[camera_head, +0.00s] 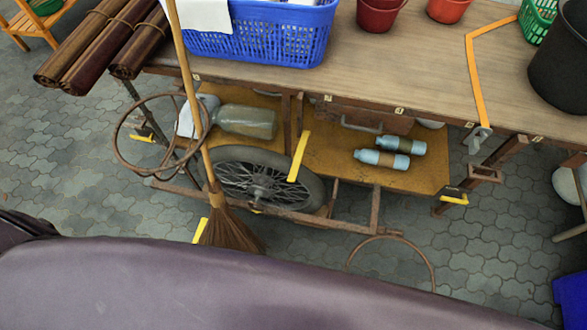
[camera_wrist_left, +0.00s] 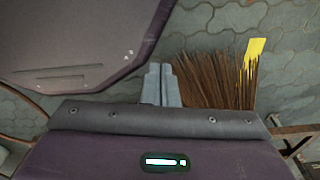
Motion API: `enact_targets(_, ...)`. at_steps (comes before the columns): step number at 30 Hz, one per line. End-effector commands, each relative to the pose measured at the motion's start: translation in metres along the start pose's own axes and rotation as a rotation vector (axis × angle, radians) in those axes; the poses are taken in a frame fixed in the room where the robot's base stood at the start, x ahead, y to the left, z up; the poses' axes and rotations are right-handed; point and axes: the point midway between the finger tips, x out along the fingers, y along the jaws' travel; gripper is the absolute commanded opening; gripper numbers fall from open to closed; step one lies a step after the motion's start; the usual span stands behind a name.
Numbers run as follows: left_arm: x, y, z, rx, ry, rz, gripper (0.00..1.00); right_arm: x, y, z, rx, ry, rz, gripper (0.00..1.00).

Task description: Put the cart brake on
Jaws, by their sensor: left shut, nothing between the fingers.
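The wooden cart (camera_head: 400,70) stands across the head view with a spoked wheel (camera_head: 255,182) under its near side. A yellow lever (camera_head: 299,156) slants upright against the upper right of the wheel. A second yellow piece (camera_head: 201,230) sticks up beside the broom low on the left; a yellow piece also shows beside the bristles in the left wrist view (camera_wrist_left: 254,50). I cannot tell which is the brake. My left gripper (camera_wrist_left: 160,84) is shut and empty, just left of the bristles in the left wrist view. I cannot make out either gripper in the head view.
The broom (camera_head: 228,225) leans against the cart in front of the wheel. A rusty ring (camera_head: 118,148) stands at the left. Bottles (camera_head: 380,159) lie on the lower shelf (camera_head: 325,165). A blue basket (camera_head: 285,35) sits on top. Grey paving (camera_head: 70,190) is open at the left.

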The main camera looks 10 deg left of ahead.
Motion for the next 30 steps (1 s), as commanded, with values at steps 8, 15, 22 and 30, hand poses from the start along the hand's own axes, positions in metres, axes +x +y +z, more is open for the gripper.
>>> enact_targets(8,-0.061,0.028,-0.156,-0.163,0.019,0.097,0.00,-0.029,0.001,-0.003,0.001,0.001,0.000,0.36)
enact_targets(15,-0.150,0.053,-0.280,-0.274,0.003,0.120,0.00,-0.052,-0.002,-0.008,0.004,0.005,-0.004,0.36)
enact_targets(22,-0.251,0.065,-0.370,-0.362,0.011,0.051,0.00,-0.073,-0.007,-0.012,0.007,0.007,-0.010,0.36)
enact_targets(30,-0.300,0.055,-0.419,-0.483,0.016,-0.056,0.00,-0.082,-0.006,-0.013,0.006,0.008,-0.009,0.36)
